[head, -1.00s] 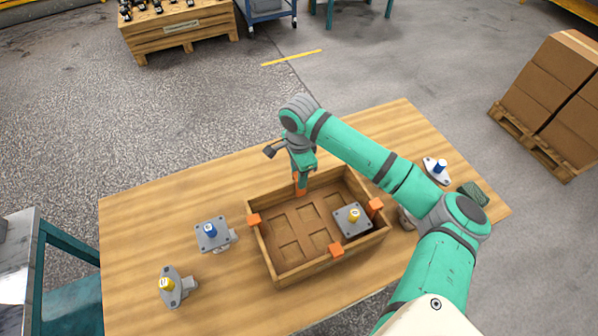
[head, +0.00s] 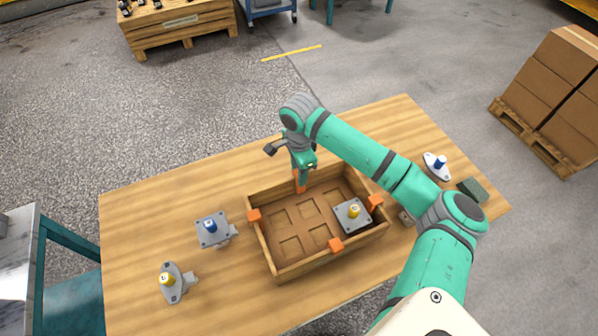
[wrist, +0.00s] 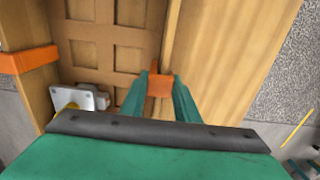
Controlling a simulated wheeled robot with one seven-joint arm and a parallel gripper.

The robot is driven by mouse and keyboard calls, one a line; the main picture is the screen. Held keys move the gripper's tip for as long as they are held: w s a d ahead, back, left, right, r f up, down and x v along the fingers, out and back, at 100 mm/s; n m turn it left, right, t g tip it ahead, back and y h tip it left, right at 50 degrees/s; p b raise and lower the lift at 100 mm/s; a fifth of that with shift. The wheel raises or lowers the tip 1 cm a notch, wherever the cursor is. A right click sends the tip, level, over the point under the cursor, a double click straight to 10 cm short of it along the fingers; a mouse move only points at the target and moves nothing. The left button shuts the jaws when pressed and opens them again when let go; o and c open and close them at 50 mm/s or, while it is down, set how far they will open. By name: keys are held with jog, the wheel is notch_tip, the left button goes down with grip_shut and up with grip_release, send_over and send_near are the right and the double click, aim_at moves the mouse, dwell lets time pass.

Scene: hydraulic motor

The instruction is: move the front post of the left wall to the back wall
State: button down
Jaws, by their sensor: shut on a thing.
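The wooden crate (head: 328,262) stands on the table. My gripper (head: 300,178) is at its back wall (head: 335,178), shut on an orange post (wrist: 159,84). In the wrist view the post is between my green fingers, at the wall's top edge; whether it is fully seated cannot be told. The left wall (head: 262,240) carries an orange post (head: 254,216). Another post (head: 376,202) is on the right wall and one (head: 336,245) on the front wall.
A grey motor with a yellow cap (head: 351,213) lies in the crate's right part; other compartments look empty. A blue-capped part (head: 210,228) and a yellow-capped part (head: 170,282) lie left of the crate. A blue-capped part (head: 437,166) and a dark green block (head: 473,190) lie right.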

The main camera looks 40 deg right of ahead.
jog(key=shift+f, duration=0.45)
jog(key=c, duration=1.3)
grip_release()
notch_tip(320, 180, up, 11)
jog(key=shift+f, duration=0.1)
